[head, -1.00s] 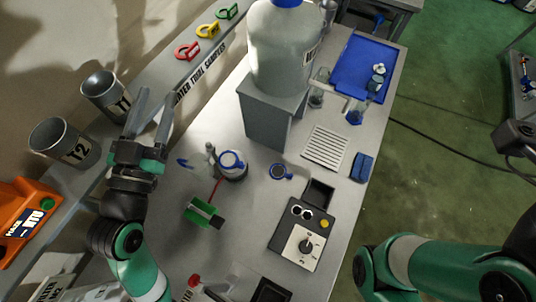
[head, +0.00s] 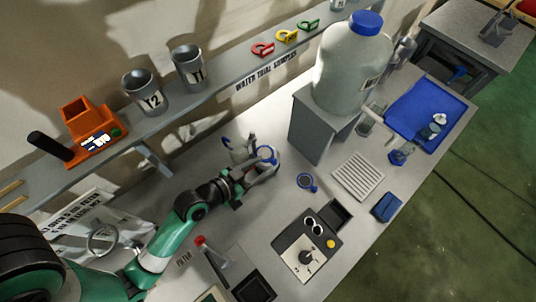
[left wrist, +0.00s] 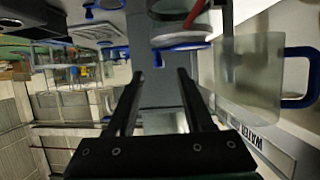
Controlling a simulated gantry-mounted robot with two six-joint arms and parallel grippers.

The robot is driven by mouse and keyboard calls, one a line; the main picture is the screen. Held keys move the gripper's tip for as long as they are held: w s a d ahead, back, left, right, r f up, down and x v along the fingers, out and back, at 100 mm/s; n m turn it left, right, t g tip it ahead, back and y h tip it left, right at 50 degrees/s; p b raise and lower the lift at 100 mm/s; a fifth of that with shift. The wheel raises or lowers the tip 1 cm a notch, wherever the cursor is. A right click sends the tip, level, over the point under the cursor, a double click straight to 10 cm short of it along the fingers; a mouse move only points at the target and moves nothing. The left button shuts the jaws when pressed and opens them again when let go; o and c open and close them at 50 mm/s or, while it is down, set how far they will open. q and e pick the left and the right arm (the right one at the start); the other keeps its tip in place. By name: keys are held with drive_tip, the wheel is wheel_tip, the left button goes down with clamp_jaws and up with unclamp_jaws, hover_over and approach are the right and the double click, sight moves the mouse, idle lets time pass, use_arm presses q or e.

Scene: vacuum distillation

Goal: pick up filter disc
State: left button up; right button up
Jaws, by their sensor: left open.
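A small round disc with a blue rim, a dark middle and a short tab (head: 307,181) lies flat on the grey bench; I take it for the filter disc. My left gripper (head: 272,170) is low over the bench to its left, apart from it, beside a clear vessel with a blue ring on top (head: 267,154). Its jaws are open, and in the left wrist view the fingers (left wrist: 160,75) are spread with nothing gripped. A blue-rimmed round piece (left wrist: 181,42) shows beyond the fingertips there; I cannot tell which it is. My right gripper is out of view.
A translucent blue-handled vessel (left wrist: 250,85) stands close right of the fingers in the wrist view. A large bottle (head: 352,65) stands on a grey block (head: 318,125). A control box (head: 305,250), white slotted plate (head: 358,176) and blue tray (head: 425,110) surround the disc.

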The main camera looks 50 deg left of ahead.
sight(273, 161)
use_arm(q)
drive_tip(key=x, duration=0.6)
drive_tip(key=shift+d+b, duration=0.1)
drive_tip(key=shift+b, duration=0.3)
clamp_jaws()
